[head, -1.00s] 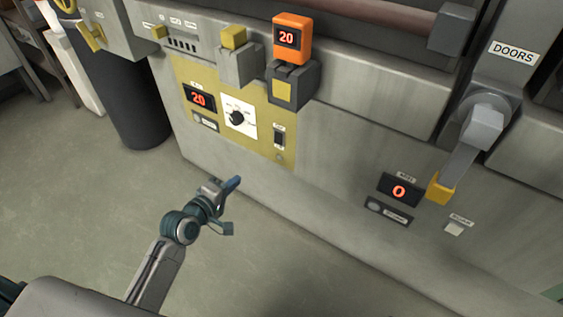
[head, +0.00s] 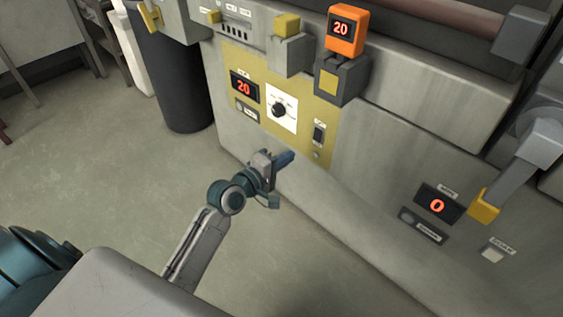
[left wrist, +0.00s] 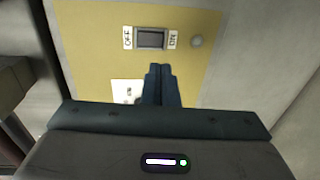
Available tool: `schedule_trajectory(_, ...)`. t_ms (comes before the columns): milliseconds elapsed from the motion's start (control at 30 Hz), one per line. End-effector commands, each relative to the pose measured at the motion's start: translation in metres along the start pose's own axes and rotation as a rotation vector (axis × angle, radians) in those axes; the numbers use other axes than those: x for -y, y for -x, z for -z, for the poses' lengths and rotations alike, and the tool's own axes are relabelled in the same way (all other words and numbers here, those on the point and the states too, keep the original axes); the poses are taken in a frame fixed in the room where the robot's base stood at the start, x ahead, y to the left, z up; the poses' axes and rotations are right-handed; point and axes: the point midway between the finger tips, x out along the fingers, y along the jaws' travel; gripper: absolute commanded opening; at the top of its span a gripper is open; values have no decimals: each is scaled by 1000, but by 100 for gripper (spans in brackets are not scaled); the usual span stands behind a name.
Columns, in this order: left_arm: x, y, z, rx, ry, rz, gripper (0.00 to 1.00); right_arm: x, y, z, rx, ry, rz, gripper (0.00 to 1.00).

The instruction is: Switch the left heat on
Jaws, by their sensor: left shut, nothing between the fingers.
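The heat switch (head: 319,133) is a dark rocker on a yellow panel (head: 228,62) at the machine's left. In the left wrist view the switch (left wrist: 151,38) lies between an OFF label (left wrist: 128,37) and an ON label (left wrist: 173,39). Which side is pressed in is hard to tell. A round grey lamp (left wrist: 197,41) beside the ON label looks unlit. My left gripper (head: 290,156) is shut and empty, below and left of the switch in the head view. In the left wrist view its fingertips (left wrist: 160,68) point toward the switch, apparently just short of it. My right gripper is out of view.
The panel also carries a display reading 20 (head: 243,87) and a black knob on a white dial (head: 281,109). An orange box reading 20 (head: 344,30) juts out above. A yellow-tipped lever (head: 484,206) is at the right. The floor (head: 110,190) at left is open.

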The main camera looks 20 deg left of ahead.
Motion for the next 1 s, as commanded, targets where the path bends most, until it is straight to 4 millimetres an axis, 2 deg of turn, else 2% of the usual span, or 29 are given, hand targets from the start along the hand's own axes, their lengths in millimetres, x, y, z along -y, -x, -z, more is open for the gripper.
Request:
schedule_trajectory(33,0,-12,-1,0,5,-4,0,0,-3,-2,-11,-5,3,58)
schedule_trajectory(200,0,-49,0,0,3,-4,0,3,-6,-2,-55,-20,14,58)
schedule_trajectory(433,0,-85,0,0,1,-1,0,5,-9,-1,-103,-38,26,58)
schedule_trajectory(633,0,-97,0,0,0,0,0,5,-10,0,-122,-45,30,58)
schedule_trajectory(1000,0,-97,0,0,0,0,0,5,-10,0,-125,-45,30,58)
